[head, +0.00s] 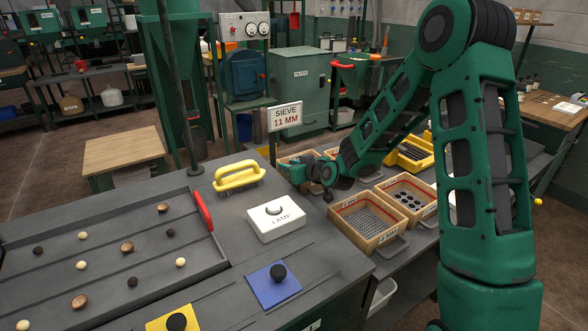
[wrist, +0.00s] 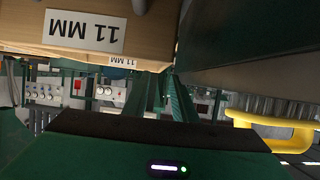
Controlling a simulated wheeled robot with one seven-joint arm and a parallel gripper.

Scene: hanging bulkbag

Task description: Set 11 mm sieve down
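A wooden sieve box with a white 11 MM label (wrist: 82,30) fills the upper left of the wrist view, close to my gripper. The label appears upside down. A second 11 MM label (wrist: 123,61) shows on wood just beyond it. In the head view a wooden box (head: 291,157) shows partly behind my gripper (head: 300,173), which is low by the bench's far right edge. The fingers are too small and covered to tell whether they grip the box. The sign SIEVE 11 MM (head: 284,118) stands just behind.
Two wooden sieve boxes, one with fine mesh (head: 368,222) and one with large holes (head: 405,197), sit right of the bench. On the bench are a yellow-handled brush (head: 239,177), a white LAMP box (head: 275,222), a blue plate (head: 274,286) and a grooved tray (head: 205,212).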

